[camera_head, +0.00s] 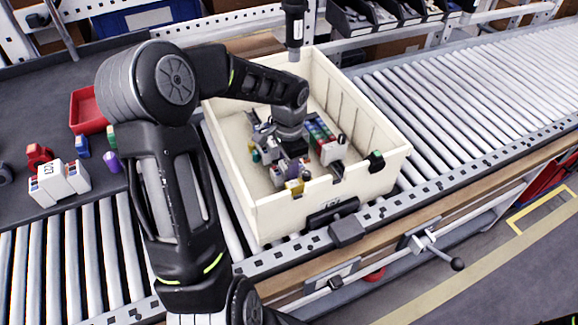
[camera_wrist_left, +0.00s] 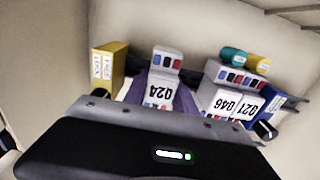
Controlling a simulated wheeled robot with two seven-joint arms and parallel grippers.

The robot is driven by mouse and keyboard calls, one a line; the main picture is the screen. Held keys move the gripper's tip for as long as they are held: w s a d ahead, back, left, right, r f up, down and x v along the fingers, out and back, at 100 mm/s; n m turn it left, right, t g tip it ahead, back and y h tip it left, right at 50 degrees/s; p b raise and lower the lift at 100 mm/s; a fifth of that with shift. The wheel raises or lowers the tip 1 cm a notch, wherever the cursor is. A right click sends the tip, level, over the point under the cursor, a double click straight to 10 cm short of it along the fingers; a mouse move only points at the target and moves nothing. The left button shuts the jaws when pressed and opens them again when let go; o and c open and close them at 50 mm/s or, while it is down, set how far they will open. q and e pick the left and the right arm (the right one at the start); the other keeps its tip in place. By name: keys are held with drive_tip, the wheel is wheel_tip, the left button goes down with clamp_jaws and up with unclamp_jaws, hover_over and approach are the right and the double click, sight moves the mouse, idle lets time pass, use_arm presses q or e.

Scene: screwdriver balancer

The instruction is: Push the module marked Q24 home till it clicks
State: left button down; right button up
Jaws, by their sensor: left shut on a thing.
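The module marked Q24 (camera_wrist_left: 160,92) is white with red and blue squares on its top part. It is in the middle of the left wrist view, its marking upside down, with purple surfaces on both sides. My left gripper (camera_head: 291,160) is down inside the cream crate (camera_head: 285,215) and is shut on the Q24 module. The fingertips and the module's lower end are hidden, so I cannot tell how deep it sits. My right gripper is in neither view.
White modules marked Q46 (camera_wrist_left: 219,103) and Q21 (camera_wrist_left: 246,106) stand close on the right. A yellow block (camera_wrist_left: 107,68) is on the left and a blue block (camera_wrist_left: 277,104) on the far right. The crate walls surround the arm; a screwdriver (camera_head: 294,22) hangs behind.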

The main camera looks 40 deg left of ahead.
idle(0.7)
use_arm(q)
drive_tip(key=c, duration=0.9)
unclamp_jaws()
wheel_tip(320, 180, up, 8)
drive_tip(key=shift+f, duration=0.1)
wheel_tip(320, 180, up, 12)
drive_tip(key=p, duration=0.9)
